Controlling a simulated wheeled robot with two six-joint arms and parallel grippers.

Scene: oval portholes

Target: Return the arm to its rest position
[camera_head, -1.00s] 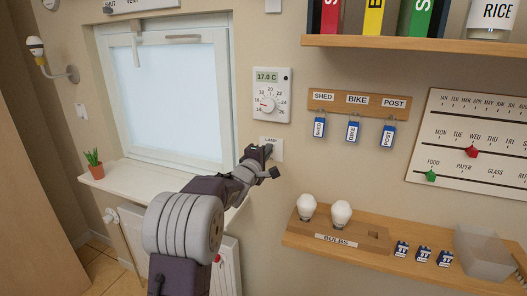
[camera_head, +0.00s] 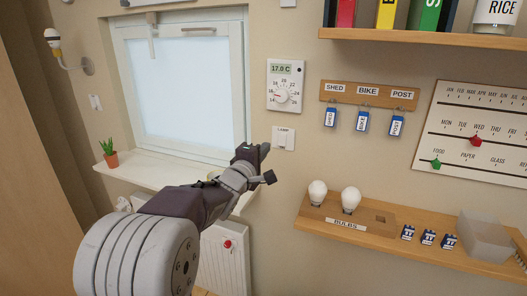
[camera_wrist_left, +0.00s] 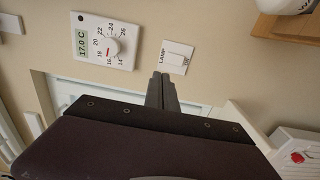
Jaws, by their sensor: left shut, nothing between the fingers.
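My left arm comes in from the lower left in the head view. Its gripper (camera_head: 264,164) is in front of the wall, just below and left of the lamp switch (camera_head: 284,138). In the left wrist view the two fingers (camera_wrist_left: 162,85) are together with nothing between them. Their tips appear just below the lamp switch (camera_wrist_left: 176,57) in that view, with a gap to it. My right gripper is in neither view.
A thermostat (camera_head: 285,86) reading 17.0 C is above the switch. A window sill (camera_head: 160,176) with a potted plant (camera_head: 108,153) and a radiator (camera_head: 226,262) lie left and below. A wooden shelf (camera_head: 400,243) with two bulbs is on the right.

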